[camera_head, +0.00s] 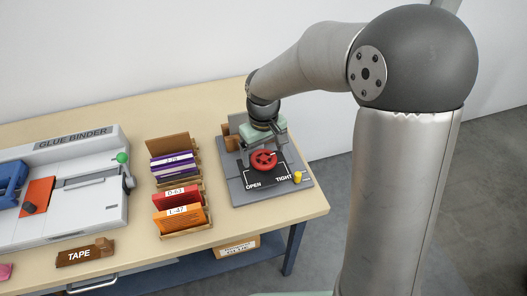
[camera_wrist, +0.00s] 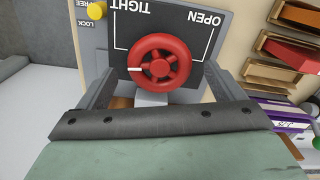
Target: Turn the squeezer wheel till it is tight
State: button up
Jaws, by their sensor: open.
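The squeezer (camera_head: 237,188) is a grey block near the table's right end with a black plate reading OPEN at left and TIGHT at right. Its red spoked wheel (camera_head: 263,161) lies on the plate. In the wrist view the wheel (camera_wrist: 160,61) shows a white mark at its left, the TIGHT side, as that view is upside down. My gripper (camera_head: 266,133) is above the back of the squeezer. In the wrist view its open fingers (camera_wrist: 160,76) stand apart on either side of the wheel, with gaps; nothing is held.
A yellow knob (camera_head: 297,177) sits at the squeezer's front right corner, beside LOCK and FREE labels in the wrist view. Racks of labelled packets (camera_head: 180,205) stand just left. The glue binder (camera_head: 75,190) and a TAPE block (camera_head: 85,252) are farther left. The table's right edge is close.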

aim_at(263, 157)
jog(key=shift+f, duration=0.55)
jog(key=c, duration=1)
jog(key=shift+f+m+b, duration=0.1)
jog(key=shift+m+b, duration=0.3)
jog(key=shift+b, duration=0.05)
jog(key=o, duration=1)
jog(key=shift+r, duration=0.2)
notch_tip(263, 157, up, 17)
jog(key=shift+r+b, duration=0.2)
jog(key=shift+b, duration=0.25)
